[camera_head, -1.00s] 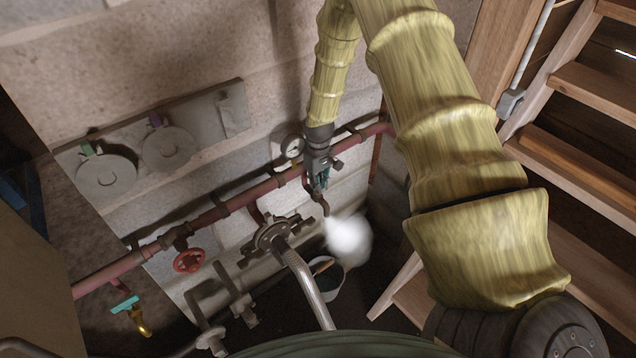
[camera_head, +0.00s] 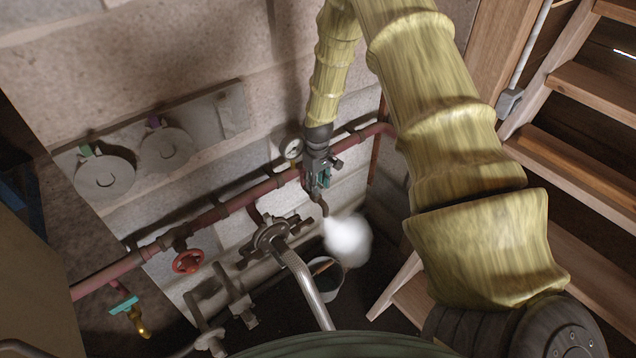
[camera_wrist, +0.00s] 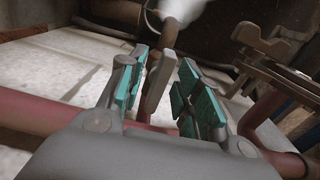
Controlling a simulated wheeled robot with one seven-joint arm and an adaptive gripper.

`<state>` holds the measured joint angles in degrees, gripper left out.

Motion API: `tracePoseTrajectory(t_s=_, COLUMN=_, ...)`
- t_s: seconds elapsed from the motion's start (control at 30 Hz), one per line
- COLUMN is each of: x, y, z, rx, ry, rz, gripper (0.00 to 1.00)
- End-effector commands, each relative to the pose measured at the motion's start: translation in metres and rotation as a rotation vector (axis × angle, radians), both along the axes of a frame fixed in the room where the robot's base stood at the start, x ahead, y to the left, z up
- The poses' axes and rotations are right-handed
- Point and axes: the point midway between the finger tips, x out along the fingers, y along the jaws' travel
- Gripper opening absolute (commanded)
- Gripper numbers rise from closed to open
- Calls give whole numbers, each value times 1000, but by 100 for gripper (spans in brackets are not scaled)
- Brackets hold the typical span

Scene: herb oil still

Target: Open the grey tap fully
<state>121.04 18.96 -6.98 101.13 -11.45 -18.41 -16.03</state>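My gripper (camera_head: 320,180) hangs down at the red wall pipe in the head view, just above a brown, downturned spout (camera_head: 323,208). In the wrist view, my gripper (camera_wrist: 163,65) has its two teal-padded fingers apart. A flat grey handle, seemingly the grey tap's (camera_wrist: 158,86), stands between them, nearer the left finger. A gap shows between the handle and the right finger; I cannot tell whether the left one touches it. White steam (camera_head: 348,238) comes from the spout; it also shows in the wrist view (camera_wrist: 184,9). The tap's body is mostly hidden by my gripper.
The red pipe (camera_head: 240,200) runs along the stone wall with a gauge (camera_head: 291,149) and a red handwheel (camera_head: 188,261). A teal-handled brass tap (camera_head: 126,306) is at lower left. A bucket (camera_head: 327,279) stands below the steam. Wooden stairs (camera_head: 590,160) rise at right.

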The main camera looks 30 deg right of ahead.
Motion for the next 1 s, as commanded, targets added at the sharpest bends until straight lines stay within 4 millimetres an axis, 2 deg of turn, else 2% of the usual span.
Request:
tracePoseTrajectory(t_s=0.27, x=0, y=0, z=9, rx=0, ry=-1, rz=0, gripper=34)
tracePoseTrajectory(t_s=0.8, x=1, y=-1, z=90, rx=0, ry=-2, rz=-1, gripper=34)
tracePoseTrajectory(t_s=1.0, x=0, y=-1, z=111, rx=1, ry=0, rz=0, gripper=34)
